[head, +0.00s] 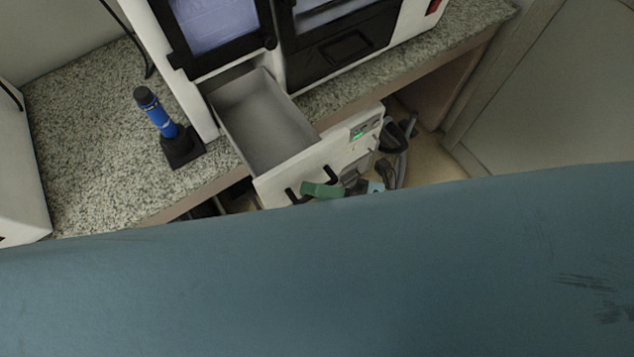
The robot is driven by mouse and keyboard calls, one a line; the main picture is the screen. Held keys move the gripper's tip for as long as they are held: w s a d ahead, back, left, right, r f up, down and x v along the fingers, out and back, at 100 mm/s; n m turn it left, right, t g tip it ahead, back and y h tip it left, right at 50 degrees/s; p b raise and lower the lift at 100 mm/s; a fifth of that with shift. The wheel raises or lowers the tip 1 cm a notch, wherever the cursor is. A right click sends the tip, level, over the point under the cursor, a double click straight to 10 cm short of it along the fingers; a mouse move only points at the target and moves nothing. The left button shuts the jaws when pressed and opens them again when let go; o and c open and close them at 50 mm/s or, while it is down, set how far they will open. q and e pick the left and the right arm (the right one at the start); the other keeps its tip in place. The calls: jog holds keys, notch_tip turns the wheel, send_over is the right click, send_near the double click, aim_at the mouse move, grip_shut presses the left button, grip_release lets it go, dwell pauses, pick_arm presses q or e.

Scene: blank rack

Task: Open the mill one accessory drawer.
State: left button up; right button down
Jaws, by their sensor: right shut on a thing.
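The mill (207,112) is a white machine with black-framed windows at the top of the head view. Its accessory drawer (262,115) is a light grey, open-topped box pulled well out below the left window. The inside looks empty. The drawer's white front has a black handle (292,196). My right gripper (320,189), with green at its tip, is shut on this handle. Part of the handle is hidden behind the gripper. My left gripper is not in view.
A blue and black tool (156,113) stands in a black holder (182,148) on the speckled counter (85,130), left of the drawer. A large teal surface hides the lower half of the view.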

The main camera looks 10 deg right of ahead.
jog(key=c, duration=1.8)
grip_release()
jog(key=shift+o, duration=0.2)
jog(key=b+v, duration=0.1)
jog(key=v, duration=1.2)
jog(key=shift+d+b, duration=0.25)
jog(key=shift+b, duration=0.1)
jog(key=shift+f, duration=0.1)
